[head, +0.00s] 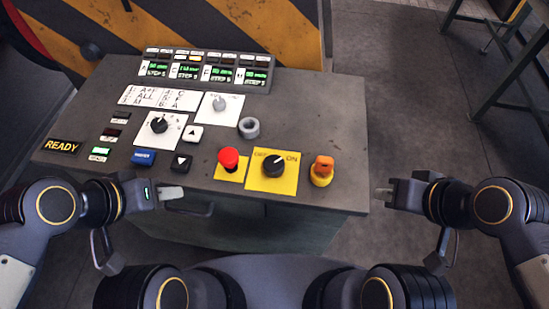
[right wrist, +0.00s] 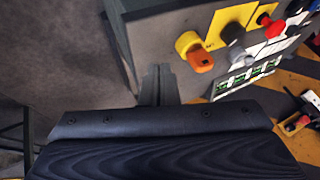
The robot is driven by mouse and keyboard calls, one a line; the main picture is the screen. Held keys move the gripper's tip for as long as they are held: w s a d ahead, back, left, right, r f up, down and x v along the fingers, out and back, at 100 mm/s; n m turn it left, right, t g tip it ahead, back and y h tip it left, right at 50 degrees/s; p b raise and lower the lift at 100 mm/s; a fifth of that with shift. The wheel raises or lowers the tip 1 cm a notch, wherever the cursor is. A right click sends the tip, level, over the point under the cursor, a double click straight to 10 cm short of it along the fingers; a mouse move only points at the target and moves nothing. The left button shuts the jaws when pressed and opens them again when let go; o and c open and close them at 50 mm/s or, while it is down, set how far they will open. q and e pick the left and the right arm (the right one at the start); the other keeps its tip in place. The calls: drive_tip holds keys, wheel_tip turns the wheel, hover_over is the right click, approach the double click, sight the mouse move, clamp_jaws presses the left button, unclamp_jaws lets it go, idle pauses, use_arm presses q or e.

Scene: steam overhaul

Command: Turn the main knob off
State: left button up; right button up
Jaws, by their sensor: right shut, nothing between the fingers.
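The main knob (head: 274,166) is a black rotary knob on a yellow plate with "ON" printed at its upper right. Its pointer mark is turned toward the upper right, toward "ON". My right gripper (head: 383,190) is shut and empty, off the right edge of the console and apart from the knob. It also shows in the right wrist view (right wrist: 158,74). My left gripper (head: 176,193) is at the console's front edge, left of the knob; its finger gap is unclear.
On the console (head: 335,120), a red mushroom button (head: 228,158) stands left of the knob and an orange-yellow switch (head: 322,170) right of it. A lit READY sign (head: 63,146) is at left. Open floor lies to the right.

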drive_tip(key=shift+o, duration=1.1)
drive_tip(key=shift+w+r, duration=0.1)
drive_tip(key=o, duration=0.7)
drive_tip(key=w+a+r+g, duration=0.1)
drive_tip(key=w+a+r+g+y+p, duration=0.1)
drive_tip(key=w+a, duration=0.1)
drive_tip(key=shift+w, duration=0.3)
drive_tip(key=o, duration=0.5)
drive_tip(key=w+a+g, duration=0.1)
drive_tip(key=w+a, duration=0.1)
drive_tip(key=w+a+m+g, duration=0.1)
drive_tip(key=w+a, duration=0.1)
drive_tip(key=shift+w+a+r+p, duration=0.1)
drive_tip(key=shift+a+r+p, duration=0.1)
drive_tip(key=shift+p, duration=0.15)
drive_tip(key=shift+c, duration=0.2)
drive_tip(key=m+g+h+p, duration=0.1)
drive_tip(key=g+h, duration=0.1)
drive_tip(key=h, duration=0.3)
hover_over(274, 163)
drive_tip(key=shift+f, duration=1.15)
wheel_tip(274, 163, down, 7)
drive_tip(key=shift+f, duration=0.2)
drive_tip(key=c, duration=1)
